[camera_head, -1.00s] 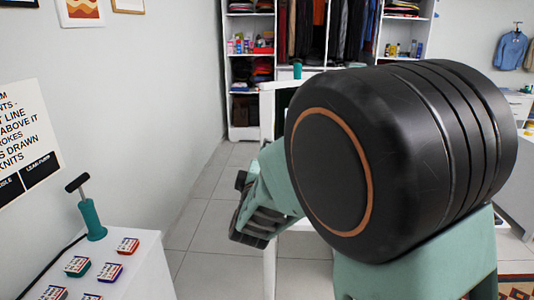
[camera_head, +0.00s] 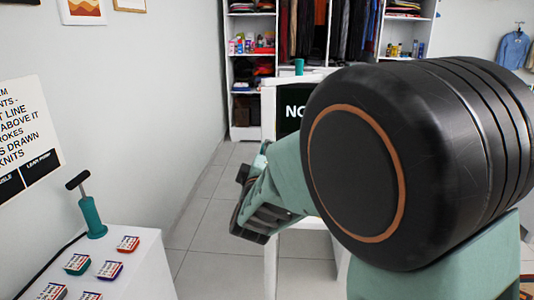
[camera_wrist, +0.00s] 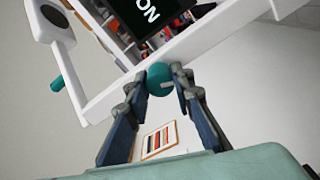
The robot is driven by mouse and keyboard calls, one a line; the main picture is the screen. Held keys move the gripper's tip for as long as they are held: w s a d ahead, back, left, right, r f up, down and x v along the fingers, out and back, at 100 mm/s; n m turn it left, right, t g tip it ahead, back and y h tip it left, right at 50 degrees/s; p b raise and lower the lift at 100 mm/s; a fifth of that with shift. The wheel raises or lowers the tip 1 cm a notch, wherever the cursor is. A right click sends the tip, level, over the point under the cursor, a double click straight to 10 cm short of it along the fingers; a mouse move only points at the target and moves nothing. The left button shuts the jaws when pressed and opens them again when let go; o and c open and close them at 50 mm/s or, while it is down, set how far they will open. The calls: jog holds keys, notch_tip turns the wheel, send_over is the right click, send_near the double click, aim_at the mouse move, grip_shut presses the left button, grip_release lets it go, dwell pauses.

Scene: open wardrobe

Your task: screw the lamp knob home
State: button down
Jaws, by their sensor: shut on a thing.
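A round teal knob (camera_wrist: 160,78) with a pale mark on its face sits between my fingertips in the wrist view. My gripper (camera_wrist: 159,80) is shut on it, one finger on each side. The knob is at the edge of a white frame (camera_wrist: 110,97) around a black panel (camera_wrist: 128,22). In the head view the panel (camera_head: 288,120) shows part of white lettering, and my arm covers much of the frame (camera_head: 268,105). The knob is hidden there. I cannot tell whether it is seated fully.
A teal cylinder (camera_head: 299,66) stands at the frame's top. A white table (camera_head: 130,275) at left holds a teal pump-like tool (camera_head: 91,217) and several labelled blocks (camera_head: 109,270). An open wardrobe (camera_head: 250,40) stands behind. The tiled floor (camera_head: 200,225) between is clear.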

jog(key=shift+f+m+b, duration=0.1)
jog(key=shift+m+b, duration=1.55)
jog(key=shift+m, duration=0.45)
jog(key=shift+m+b, duration=1.7)
jog(key=shift+m, duration=0.3)
jog(key=shift+m+b, duration=1.65)
jog(key=shift+m, duration=0.45)
jog(key=shift+m+b, duration=1.15)
jog(key=shift+m, duration=0.45)
jog(key=c, duration=1.6)
grip_release()
jog(key=shift+r, duration=0.2)
jog(key=shift+c, duration=0.4)
